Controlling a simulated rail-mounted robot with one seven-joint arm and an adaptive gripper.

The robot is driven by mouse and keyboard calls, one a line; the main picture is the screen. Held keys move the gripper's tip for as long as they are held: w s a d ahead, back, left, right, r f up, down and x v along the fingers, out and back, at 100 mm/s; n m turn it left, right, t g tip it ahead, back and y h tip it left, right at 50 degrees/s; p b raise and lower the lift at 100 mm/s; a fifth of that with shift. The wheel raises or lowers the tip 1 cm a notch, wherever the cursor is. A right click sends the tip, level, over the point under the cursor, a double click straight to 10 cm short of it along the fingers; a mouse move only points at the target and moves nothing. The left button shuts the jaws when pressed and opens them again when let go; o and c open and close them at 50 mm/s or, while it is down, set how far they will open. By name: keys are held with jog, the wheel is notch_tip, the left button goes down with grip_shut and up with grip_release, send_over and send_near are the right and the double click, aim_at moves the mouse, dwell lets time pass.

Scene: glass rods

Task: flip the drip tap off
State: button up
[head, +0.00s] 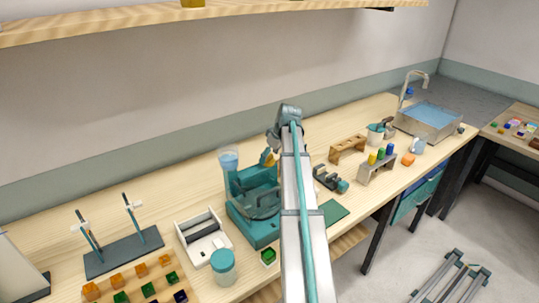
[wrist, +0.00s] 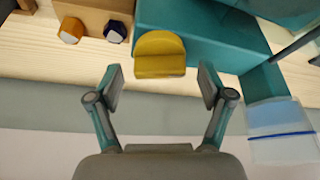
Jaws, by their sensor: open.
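The teal machine (head: 252,228) stands on the bench at the centre, with a pale blue translucent cup (head: 228,160) raised at its left. A yellow rounded tab (head: 266,158), which looks like the drip tap's lever, shows at its back right. In the wrist view the yellow tab (wrist: 160,52) stands out against the teal body (wrist: 215,45). My gripper (wrist: 160,80) is open, its two fingers spread either side of the tab's near edge with gaps on both sides. It appears to touch nothing. In the head view my arm partly covers the gripper.
The translucent cup (wrist: 283,130) is right of my right finger in the wrist view. A wooden block with bottles (wrist: 92,15) is at upper left there. A white tray (head: 203,237) and a jar (head: 222,266) stand near the machine. The wall runs close behind.

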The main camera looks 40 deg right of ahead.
jog(key=shift+c, duration=0.4)
jog(key=c, duration=1.1)
jog(key=shift+a+f+m+h+b, duration=0.15)
jog(key=shift+m+h+b, duration=0.25)
jog(key=shift+m, duration=0.6)
jog(key=shift+m+h, duration=0.3)
jog(key=shift+m, duration=0.6)
jog(key=o, duration=1.2)
jog(key=shift+r, duration=0.25)
jog(key=v, duration=1.1)
jog(key=shift+s+r, duration=0.3)
jog(key=shift+s, duration=0.05)
